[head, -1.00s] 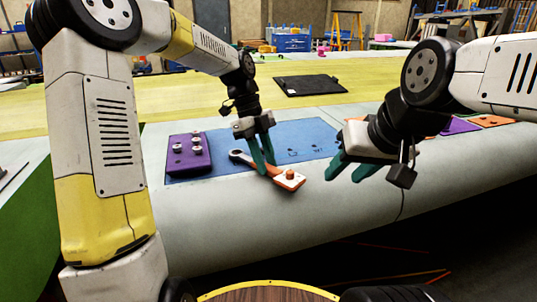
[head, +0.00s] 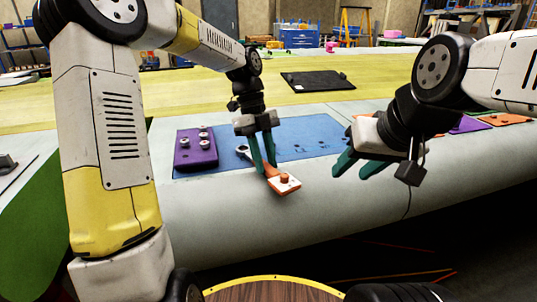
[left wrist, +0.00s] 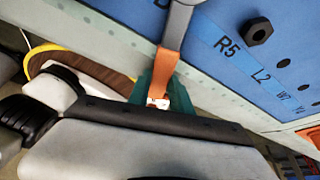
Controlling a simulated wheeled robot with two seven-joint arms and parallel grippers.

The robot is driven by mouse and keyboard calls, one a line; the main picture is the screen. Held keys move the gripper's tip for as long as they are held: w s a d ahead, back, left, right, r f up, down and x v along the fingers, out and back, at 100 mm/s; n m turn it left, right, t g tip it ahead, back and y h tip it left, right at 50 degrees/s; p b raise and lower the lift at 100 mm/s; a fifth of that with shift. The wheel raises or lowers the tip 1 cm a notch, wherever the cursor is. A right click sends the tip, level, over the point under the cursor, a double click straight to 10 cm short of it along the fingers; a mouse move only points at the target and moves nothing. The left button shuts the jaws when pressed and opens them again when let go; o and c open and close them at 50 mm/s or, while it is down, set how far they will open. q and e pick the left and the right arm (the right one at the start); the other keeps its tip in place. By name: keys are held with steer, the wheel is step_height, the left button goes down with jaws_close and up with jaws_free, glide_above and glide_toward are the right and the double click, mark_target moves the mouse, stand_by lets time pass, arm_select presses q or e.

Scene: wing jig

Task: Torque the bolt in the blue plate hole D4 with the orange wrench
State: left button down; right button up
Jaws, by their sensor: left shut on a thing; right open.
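The orange wrench (head: 284,184) has a grey ring end and a pale block with an orange knob at its handle end. My left gripper (head: 264,166) is shut on its handle, above the near edge of the blue plate (head: 318,138). In the left wrist view the orange handle (left wrist: 169,64) runs between the teal fingers (left wrist: 160,97), and the ring end is out of frame. That view shows a black hex bolt (left wrist: 257,31) in the plate near labels R5 and L2. A label starting with D is partly covered; D4 cannot be read. My right gripper (head: 356,170) is open and empty.
A purple block (head: 196,150) with several pale bolts stands at the plate's left end. A black flat panel (head: 318,81) lies further back. Purple and orange plates (head: 505,119) lie at the right. The pale curved surface in front of the blue plate is clear.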

arm_select(q)
steer(key=shift+s+a+m+g+y, duration=0.2)
steer(key=shift+s+a+m, duration=0.1)
steer(key=shift+a+m, duration=0.25)
steer(key=shift+s+a+m+g+y, duration=0.1)
steer(key=shift+s+a+m+y, duration=0.15)
steer(key=shift+a+m, duration=0.3)
steer(key=shift+d, duration=0.1)
steer(key=shift+s+a+m+y, duration=0.25)
steer(key=shift+a+m, duration=0.35)
steer(key=shift+m, duration=0.05)
steer(key=shift+s+a+m+y, duration=0.2)
steer(key=shift+a+m, duration=0.35)
steer(key=shift+m, duration=0.1)
steer(key=shift+a, duration=0.1)
steer(key=shift+s+a+m+y, duration=0.15)
steer(key=shift+a+m+y, duration=0.25)
steer(key=shift+a+m, duration=0.55)
steer(key=shift+d, duration=0.1)
